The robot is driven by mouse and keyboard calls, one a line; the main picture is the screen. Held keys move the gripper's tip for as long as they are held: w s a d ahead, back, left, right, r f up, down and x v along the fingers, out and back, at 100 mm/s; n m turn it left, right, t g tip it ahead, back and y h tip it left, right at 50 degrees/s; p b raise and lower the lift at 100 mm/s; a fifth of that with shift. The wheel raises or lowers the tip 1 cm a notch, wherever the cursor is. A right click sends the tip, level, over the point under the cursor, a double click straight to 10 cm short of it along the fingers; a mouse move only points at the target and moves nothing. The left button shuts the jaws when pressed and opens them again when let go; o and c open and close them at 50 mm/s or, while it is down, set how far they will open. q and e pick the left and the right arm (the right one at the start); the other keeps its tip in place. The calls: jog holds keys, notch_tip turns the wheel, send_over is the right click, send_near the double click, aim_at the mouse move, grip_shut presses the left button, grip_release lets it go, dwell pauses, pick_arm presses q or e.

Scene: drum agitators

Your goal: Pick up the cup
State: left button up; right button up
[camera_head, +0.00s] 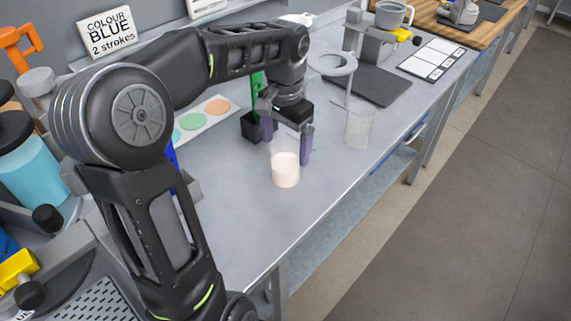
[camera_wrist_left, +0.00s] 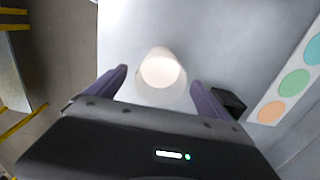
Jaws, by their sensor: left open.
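A white cup (camera_head: 286,170) stands upright on the grey workbench, near its front edge. My left gripper (camera_head: 287,145) hangs just above and behind the cup, its two purple fingers apart. In the left wrist view the cup (camera_wrist_left: 161,70) lies ahead of and between the open fingertips (camera_wrist_left: 160,78), with bench surface showing on both sides. The gripper holds nothing. Whether a finger touches the cup cannot be told. My right gripper is in neither view.
A clear beaker (camera_head: 360,125) stands right of the cup, beside a stand with a ring (camera_head: 333,63). A card with coloured dots (camera_head: 207,118) and a black box (camera_head: 252,127) lie behind the gripper. The bench (camera_head: 235,215) in front of the cup is clear.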

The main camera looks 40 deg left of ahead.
pick_arm(q)
jog(key=shift+f, duration=0.1)
notch_tip(320, 180, down, 5)
jog(key=shift+f+p, duration=0.1)
jog(key=shift+p, duration=0.45)
jog(key=shift+c, duration=0.4)
jog(key=c, duration=1.6)
jog(key=shift+r, duration=0.35)
jog(key=shift+c, duration=0.2)
notch_tip(320, 180, up, 10)
jog(key=shift+f+b, duration=0.25)
jog(key=shift+b, duration=0.2)
dwell(0.3)
